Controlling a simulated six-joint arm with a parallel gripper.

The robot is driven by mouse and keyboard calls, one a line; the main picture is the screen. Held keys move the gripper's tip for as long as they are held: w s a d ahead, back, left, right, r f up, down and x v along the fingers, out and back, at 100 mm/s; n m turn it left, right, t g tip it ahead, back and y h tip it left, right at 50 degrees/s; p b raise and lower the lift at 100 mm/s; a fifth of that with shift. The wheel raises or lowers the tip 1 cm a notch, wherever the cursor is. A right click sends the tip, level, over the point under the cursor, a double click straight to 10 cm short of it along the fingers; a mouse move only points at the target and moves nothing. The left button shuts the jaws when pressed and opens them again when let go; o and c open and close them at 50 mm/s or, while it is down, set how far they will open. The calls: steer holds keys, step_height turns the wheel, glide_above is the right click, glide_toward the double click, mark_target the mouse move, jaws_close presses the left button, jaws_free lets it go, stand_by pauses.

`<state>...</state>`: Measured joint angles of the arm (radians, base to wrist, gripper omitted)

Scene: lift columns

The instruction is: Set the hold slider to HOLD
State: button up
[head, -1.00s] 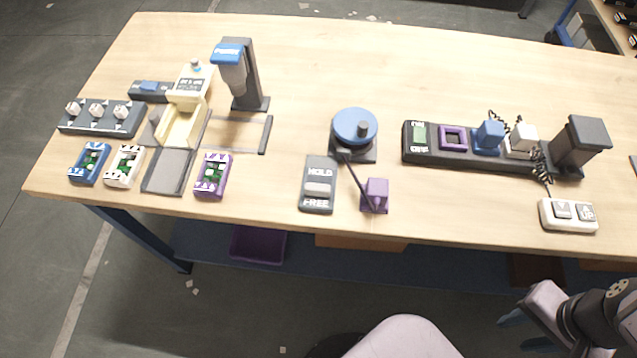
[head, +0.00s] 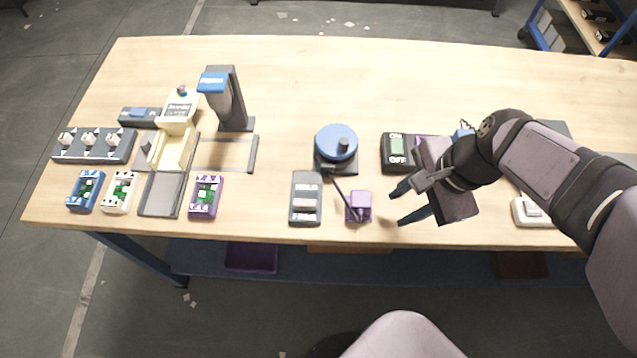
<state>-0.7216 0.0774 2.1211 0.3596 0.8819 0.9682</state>
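The hold slider (head: 306,198) is a dark grey plate near the table's front edge, with HOLD at its far end and FREE at its near end. Its light grey knob (head: 306,203) sits around the middle of the plate, a little toward FREE; the exact setting is hard to tell. My gripper (head: 397,206) is to the right of the slider, past the purple block, above the table. Its two dark fingers point left and stand apart, with nothing seen between them.
A purple block (head: 359,206) with a dark rod stands between slider and gripper. A blue crank wheel (head: 334,144) is behind it. A switch panel (head: 397,150) is partly hidden by my arm. Colored modules (head: 206,196) and a press (head: 232,100) stand left. Bare table lies between modules and slider.

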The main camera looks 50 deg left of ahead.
mark_target(305, 202)
steer(key=s+a+r+m+g+p, duration=0.2)
steer(key=s+a+r+m+p, duration=0.2)
steer(key=s+a, duration=0.7)
steer(key=shift+s+a+f, duration=0.1)
steer(key=shift+a+f, duration=0.4)
steer(key=shift+f, duration=0.65)
steer(key=shift+s+a+f, duration=0.1)
steer(key=shift+a+f, duration=0.4)
steer(key=shift+f, duration=0.65)
steer(key=shift+a+f, duration=0.5)
steer(key=shift+f, duration=0.65)
jaws_close()
